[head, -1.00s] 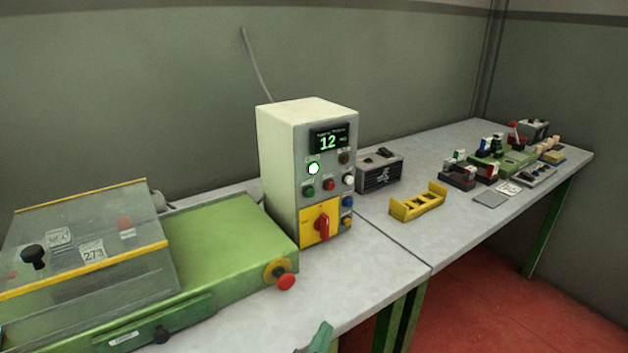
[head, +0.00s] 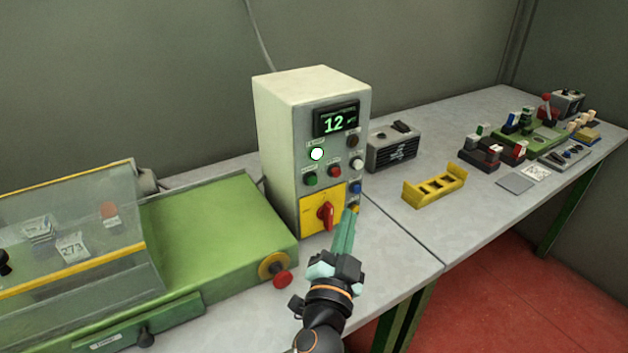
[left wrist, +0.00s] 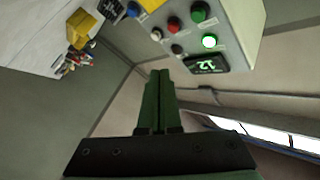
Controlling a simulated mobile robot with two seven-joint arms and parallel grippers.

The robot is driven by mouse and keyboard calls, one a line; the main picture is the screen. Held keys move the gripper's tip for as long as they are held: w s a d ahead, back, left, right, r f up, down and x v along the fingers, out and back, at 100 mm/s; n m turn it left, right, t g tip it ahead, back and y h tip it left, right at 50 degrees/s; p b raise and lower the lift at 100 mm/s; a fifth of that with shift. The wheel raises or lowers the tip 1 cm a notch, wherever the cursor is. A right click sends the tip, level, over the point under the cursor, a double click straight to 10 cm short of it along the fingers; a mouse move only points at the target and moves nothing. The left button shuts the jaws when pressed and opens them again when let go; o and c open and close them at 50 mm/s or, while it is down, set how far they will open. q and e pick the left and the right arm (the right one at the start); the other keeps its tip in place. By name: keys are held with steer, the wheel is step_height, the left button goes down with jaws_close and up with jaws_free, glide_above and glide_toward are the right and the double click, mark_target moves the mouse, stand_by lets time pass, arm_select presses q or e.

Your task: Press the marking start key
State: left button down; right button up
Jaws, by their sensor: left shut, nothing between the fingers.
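The pale control box (head: 280,150) stands on the bench with a green display reading 12 (head: 336,120). Below the display are a brightly lit round lamp or key (head: 317,154), a green button (head: 311,179), a red button (head: 334,171), a white button (head: 357,161) and a blue button (head: 355,188). Their labels are too small to read, so I cannot tell which is the marking start key. My left gripper (head: 349,214) is shut and empty, in front of the box's lower right. In the left wrist view its fingers (left wrist: 160,74) point past the box's panel (left wrist: 225,25). My right gripper is not in view.
A red rotary switch (head: 325,213) sits on a yellow plate low on the box. A green machine (head: 215,225) with a clear cover stands left. A yellow holder (head: 434,187) and a dark vented box (head: 394,150) are at right. Bench around the holder is clear.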

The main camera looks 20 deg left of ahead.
mark_target(312, 181)
arm_select(q)
steer(key=w+a+p, duration=0.1)
steer(key=w+a, duration=0.4)
steer(key=a, duration=0.2)
steer(key=shift+w, duration=0.15)
steer(key=shift+w+a, duration=0.1)
stand_by(2.0)
steer(key=shift+w+a, duration=0.15)
steer(key=shift+a, duration=0.05)
